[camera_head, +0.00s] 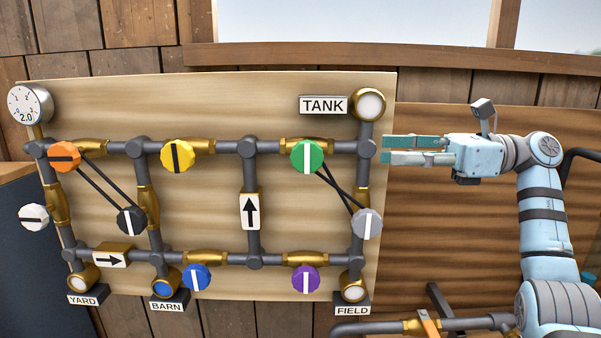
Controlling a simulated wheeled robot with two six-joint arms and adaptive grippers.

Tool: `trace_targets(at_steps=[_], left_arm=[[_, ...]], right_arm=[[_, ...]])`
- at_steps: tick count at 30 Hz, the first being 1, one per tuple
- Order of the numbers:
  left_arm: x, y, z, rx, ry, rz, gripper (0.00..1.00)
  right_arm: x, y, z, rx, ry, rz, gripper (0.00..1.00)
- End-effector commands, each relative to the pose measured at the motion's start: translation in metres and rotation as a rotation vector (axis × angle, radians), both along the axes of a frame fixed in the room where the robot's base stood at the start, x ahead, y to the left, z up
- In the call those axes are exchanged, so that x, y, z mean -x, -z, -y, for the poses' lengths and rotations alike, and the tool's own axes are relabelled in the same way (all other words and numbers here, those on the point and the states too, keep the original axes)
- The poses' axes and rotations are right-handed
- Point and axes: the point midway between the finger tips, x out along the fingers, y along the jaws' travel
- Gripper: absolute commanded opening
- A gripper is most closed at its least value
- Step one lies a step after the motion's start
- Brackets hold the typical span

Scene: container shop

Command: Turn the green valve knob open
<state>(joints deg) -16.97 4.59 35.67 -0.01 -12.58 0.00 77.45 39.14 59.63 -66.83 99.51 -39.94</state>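The green valve knob (307,157) sits at the upper right of the pipe board, on the top pipe. The white bar on it stands upright in the picture. Two thin black rods run from it down to the grey knob (367,223). My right gripper (385,150) is to the right of the green knob, apart from it, with its fingers pointing left near the board's right edge. Its two teal fingers are a small gap apart, with nothing between them. My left gripper is not in view.
The wooden board (210,100) also carries orange (64,156), yellow (178,157), black (131,220), white (34,216), blue (196,277) and purple (305,279) knobs. A gauge (27,105) is at upper left. A TANK sign (323,105) is above the green knob. Pipes (465,324) run at lower right.

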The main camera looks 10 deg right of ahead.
Motion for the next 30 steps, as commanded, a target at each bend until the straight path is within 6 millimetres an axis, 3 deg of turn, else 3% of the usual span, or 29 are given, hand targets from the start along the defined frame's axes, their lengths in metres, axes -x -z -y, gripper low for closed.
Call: trace_targets(at_steps=[5, 18, 22, 30], left_arm=[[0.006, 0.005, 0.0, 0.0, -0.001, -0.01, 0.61], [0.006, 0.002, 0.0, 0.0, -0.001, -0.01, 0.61], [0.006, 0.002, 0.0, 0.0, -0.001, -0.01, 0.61], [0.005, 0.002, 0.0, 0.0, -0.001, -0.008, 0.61]], right_arm=[[-0.005, 0.004, -0.017, 0.0, -0.01, 0.001, 0.35], [-0.032, 0.001, -0.127, -0.002, -0.012, 0.0, 0.35], [-0.036, 0.001, -0.141, -0.002, -0.009, 0.0, 0.35], [-0.038, 0.002, -0.144, -0.001, -0.006, -0.001, 0.35]])
